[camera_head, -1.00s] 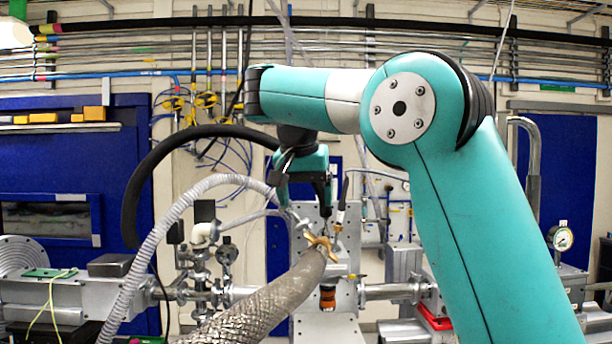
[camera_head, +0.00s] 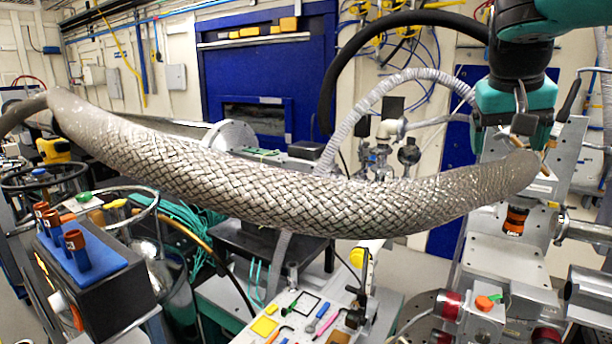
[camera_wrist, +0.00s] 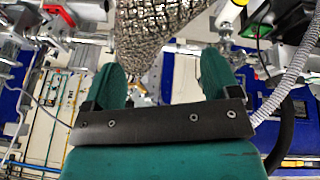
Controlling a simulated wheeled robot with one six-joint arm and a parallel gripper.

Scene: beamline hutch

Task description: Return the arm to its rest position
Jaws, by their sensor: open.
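My arm shows at the upper right of the head view, reaching down to my gripper (camera_head: 530,128) above the end of a braided metal hose (camera_head: 300,195). In the wrist view my gripper (camera_wrist: 160,68) is open, with its two teal fingers wide apart. The braided hose (camera_wrist: 145,35) shows beyond and between the fingers there; I cannot tell whether it touches them. Nothing is seen gripped. Part of my gripper is hard to make out in the head view against the hose end and fittings.
The braided hose spans the head view. A grey corrugated hose (camera_head: 350,105) and a black hose (camera_head: 335,75) arch near my arm. A tool board (camera_head: 300,315) lies below, a black box with a blue rack (camera_head: 80,260) at left. Metal beamline equipment (camera_head: 500,265) stands below my gripper.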

